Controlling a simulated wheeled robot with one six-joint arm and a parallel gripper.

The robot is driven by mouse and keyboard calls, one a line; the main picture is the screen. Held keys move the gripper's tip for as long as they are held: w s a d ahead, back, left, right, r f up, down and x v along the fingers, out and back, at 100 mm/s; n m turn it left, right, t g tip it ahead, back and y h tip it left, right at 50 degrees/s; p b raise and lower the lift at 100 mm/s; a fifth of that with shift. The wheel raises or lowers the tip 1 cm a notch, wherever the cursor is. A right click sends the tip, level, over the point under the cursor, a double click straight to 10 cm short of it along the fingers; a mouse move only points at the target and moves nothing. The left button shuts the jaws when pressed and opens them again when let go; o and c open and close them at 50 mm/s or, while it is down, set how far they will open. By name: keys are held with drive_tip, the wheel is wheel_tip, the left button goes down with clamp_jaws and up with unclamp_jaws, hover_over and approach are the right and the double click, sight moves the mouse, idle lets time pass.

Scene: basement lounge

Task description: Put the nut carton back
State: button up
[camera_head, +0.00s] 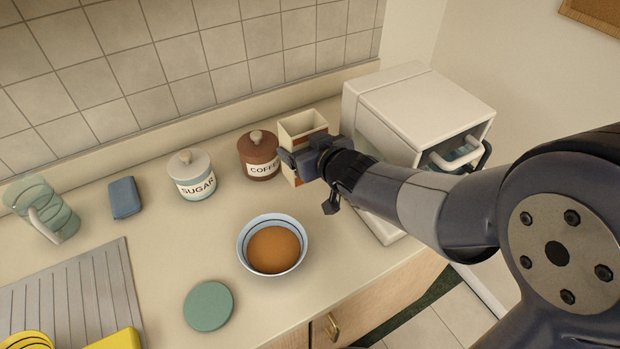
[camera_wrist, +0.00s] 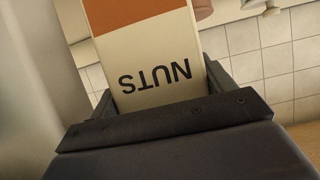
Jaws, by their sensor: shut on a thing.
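The nut carton (camera_head: 303,124) is a cream, open-topped box with an orange-brown band. It is upright at the back of the counter, between the brown coffee canister and the white appliance. My gripper (camera_head: 306,154) is shut on the carton from the front right, and the jaws hide part of its front. In the wrist view the carton (camera_wrist: 155,62) sits between the two fingers, its NUTS label appearing upside down. I cannot tell whether its base touches the counter.
The coffee canister (camera_head: 260,157) stands close left of the carton, the sugar canister (camera_head: 193,178) further left. The white appliance (camera_head: 405,110) is close on the right. A bowl (camera_head: 272,246) with orange-brown contents and a green disc (camera_head: 208,306) lie in front. Bare counter lies between them.

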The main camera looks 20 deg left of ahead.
drive_tip(key=shift+f+b, duration=0.5)
drive_tip(key=shift+f, duration=3.1)
drive_tip(key=shift+f+b, duration=0.3)
drive_tip(key=o, duration=1.1)
drive_tip(key=shift+r, duration=0.1)
drive_tip(key=shift+o, duration=0.2)
drive_tip(key=shift+r, duration=0.1)
drive_tip(key=shift+r+p, duration=0.25)
drive_tip(key=shift+p, duration=0.25)
drive_tip(key=v, duration=1.2)
drive_tip(key=shift+f, duration=0.2)
drive_tip(key=shift+a, duration=0.1)
